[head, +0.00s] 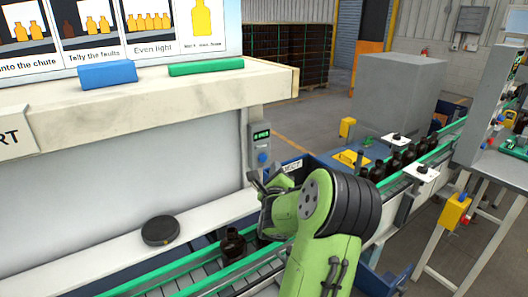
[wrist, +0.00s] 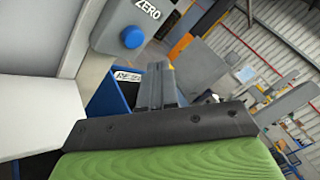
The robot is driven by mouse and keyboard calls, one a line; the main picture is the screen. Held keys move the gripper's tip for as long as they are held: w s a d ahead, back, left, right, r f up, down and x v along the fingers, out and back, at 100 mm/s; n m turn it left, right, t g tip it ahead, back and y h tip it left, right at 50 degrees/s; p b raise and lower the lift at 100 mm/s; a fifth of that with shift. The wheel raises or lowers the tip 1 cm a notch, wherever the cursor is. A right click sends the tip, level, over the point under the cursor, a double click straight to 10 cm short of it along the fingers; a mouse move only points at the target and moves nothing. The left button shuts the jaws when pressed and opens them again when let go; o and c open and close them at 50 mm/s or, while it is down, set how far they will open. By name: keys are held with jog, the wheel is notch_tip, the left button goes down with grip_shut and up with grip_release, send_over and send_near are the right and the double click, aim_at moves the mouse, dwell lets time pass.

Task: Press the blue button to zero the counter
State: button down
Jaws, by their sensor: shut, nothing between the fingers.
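The counter (head: 261,144) is a grey box on the post at the end of the white panel, with a small green-lit display at its top. The round blue button (head: 263,158) is on its lower face. In the wrist view the blue button (wrist: 132,37) shows near the top, beside the word ZERO. My gripper (head: 254,177) is shut and empty, a little below the counter box and apart from the button in the head view. In the wrist view its closed fingers (wrist: 155,75) point up the picture, to the lower right of the button.
A conveyor with green rails (head: 190,277) runs below, carrying dark amber bottles (head: 233,243). A black round disc (head: 160,230) lies on the white ledge. A blue bin (wrist: 112,105) stands below the counter. A shelf edge (head: 200,92) overhangs at left.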

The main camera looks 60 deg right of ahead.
jog(key=shift+w+d, duration=0.3)
jog(key=shift+w, duration=0.25)
jog(key=shift+w+d, duration=0.25)
jog(key=shift+w, duration=0.25)
dwell(1.2)
jog(key=shift+w+d, duration=0.2)
jog(key=shift+w, duration=0.15)
jog(key=shift+w+d+b, duration=0.15)
jog(key=shift+w+b, duration=0.15)
jog(key=shift+w, duration=0.1)
dwell(0.6)
jog(key=shift+s, duration=0.15)
jog(key=shift+s+a+b, duration=0.4)
jog(key=shift+s, duration=0.2)
jog(key=s, duration=0.1)
jog(key=s+a+b, duration=0.1)
jog(key=s, duration=0.1)
jog(key=s+a, duration=0.1)
jog(key=shift+s+a+b, duration=0.15)
jog(key=shift+s+b, duration=0.1)
jog(key=shift+b, duration=0.1)
